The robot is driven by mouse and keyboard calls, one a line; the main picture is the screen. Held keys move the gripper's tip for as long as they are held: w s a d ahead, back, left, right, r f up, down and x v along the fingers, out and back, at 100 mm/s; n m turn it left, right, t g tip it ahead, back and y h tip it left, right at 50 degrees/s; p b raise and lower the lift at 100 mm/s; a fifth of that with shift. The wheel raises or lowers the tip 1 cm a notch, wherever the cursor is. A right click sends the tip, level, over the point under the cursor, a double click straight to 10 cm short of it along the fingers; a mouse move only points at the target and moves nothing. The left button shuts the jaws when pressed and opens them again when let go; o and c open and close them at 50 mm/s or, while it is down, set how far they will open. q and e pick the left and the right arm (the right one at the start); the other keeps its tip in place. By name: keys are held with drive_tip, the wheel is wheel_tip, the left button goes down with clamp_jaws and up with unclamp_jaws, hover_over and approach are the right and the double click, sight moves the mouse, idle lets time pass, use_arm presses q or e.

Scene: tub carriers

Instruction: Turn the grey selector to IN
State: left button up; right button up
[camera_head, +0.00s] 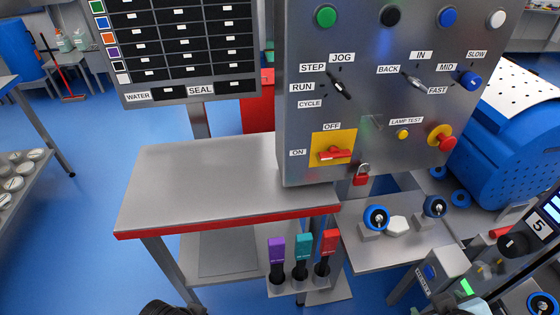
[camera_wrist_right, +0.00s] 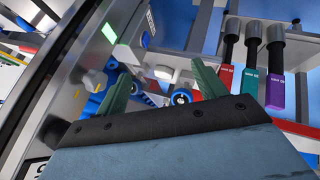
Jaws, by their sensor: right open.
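The grey selector (camera_head: 415,83) is on the upright grey control panel (camera_head: 300,120) in the head view, right of centre, between the labels BACK and IN. Its handle slants from upper left to lower right, with the upper end towards BACK, not up at IN. My right gripper (camera_wrist_right: 163,85) shows in the right wrist view with its two green fingers spread apart and nothing between them. It is away from the selector, which that view does not show. My left gripper's fingers are not seen; only a dark rounded part shows at the bottom edge of the head view.
Below are a yellow-backed red switch (camera_head: 335,153), a red padlock (camera_head: 361,175) and a red emergency button (camera_head: 443,140). A grey table (camera_head: 210,180) stands left.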

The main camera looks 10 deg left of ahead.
drive_tip(key=w+d+r+n+t+h, duration=0.2)
drive_tip(key=w+r+n+t, duration=0.35)
drive_tip(key=w, duration=0.35)
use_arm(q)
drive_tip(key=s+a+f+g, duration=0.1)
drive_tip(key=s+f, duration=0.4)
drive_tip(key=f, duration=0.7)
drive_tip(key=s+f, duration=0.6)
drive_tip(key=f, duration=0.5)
use_arm(e)
drive_tip(key=n+t+y, duration=0.7)
drive_tip(key=n+t, duration=0.2)
drive_tip(key=n, duration=1.1)
approach(417, 84)
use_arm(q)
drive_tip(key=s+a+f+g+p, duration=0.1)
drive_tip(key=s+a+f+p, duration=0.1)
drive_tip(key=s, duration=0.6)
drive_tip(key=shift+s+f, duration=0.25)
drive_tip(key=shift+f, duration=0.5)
use_arm(e)
drive_tip(key=x, duration=0.6)
drive_tip(key=d+f+x, duration=0.1)
drive_tip(key=x, duration=0.2)
drive_tip(key=shift+w, duration=0.4)
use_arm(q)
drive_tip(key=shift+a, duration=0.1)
use_arm(e)
drive_tip(key=c, duration=1)
